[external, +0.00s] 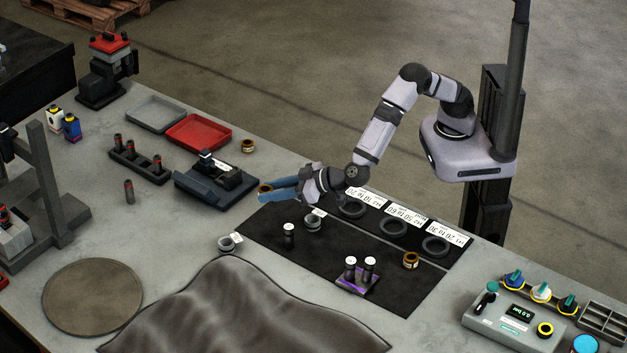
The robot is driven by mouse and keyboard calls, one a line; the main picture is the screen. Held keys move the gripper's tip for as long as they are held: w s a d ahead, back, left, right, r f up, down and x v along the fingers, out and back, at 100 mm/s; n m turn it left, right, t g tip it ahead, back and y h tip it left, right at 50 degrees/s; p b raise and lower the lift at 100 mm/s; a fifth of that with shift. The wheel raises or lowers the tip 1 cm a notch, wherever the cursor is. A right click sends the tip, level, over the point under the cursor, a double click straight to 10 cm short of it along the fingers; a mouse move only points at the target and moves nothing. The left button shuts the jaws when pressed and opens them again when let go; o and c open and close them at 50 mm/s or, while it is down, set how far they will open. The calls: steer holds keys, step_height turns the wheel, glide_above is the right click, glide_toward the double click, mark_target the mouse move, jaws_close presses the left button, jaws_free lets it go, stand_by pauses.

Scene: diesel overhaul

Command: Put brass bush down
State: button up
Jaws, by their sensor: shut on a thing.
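My gripper (268,192) has long blue fingers and reaches left from the wrist, over the bench at the left edge of the black mat. It is shut on a brass bush (264,188) at the fingertips. The bush seems held above the bench, but its height is hard to tell. A second brass bush (247,146) stands on the grey bench behind the fixture. A third brass bush (411,260) stands on the black mat (330,240) at the right.
A dark blue fixture (216,180) stands just left of the gripper. A red tray (198,132) and a grey tray (156,114) lie behind it. Grey rings, small cylinders and a purple block (357,282) occupy the mat. A grey cloth (240,310) covers the front.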

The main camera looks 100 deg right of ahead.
steer(key=s+a+r+p, duration=0.1)
steer(key=a+r+p, duration=0.3)
steer(key=r, duration=0.2)
steer(key=s+a+f+n+g+y+p, duration=0.1)
steer(key=s+n+y, duration=0.3)
steer(key=s, duration=0.5)
steer(key=s+a+f+n+g+y+p, duration=0.1)
steer(key=s+a+n+y, duration=0.3)
steer(key=s, duration=0.5)
steer(key=s+a+f+n+g+y+p, duration=0.1)
steer(key=s+a+f+n+y, duration=0.2)
steer(key=s+n+y, duration=0.2)
steer(key=s+y, duration=0.1)
steer(key=s, duration=0.2)
steer(key=shift+s+f+n+g+y, duration=0.15)
steer(key=shift+s+n+g+y, duration=0.25)
steer(key=shift+f, duration=0.1)
steer(key=shift+a+f+p, duration=0.1)
steer(key=shift+f+p, duration=0.4)
steer(key=shift+f, duration=2.55)
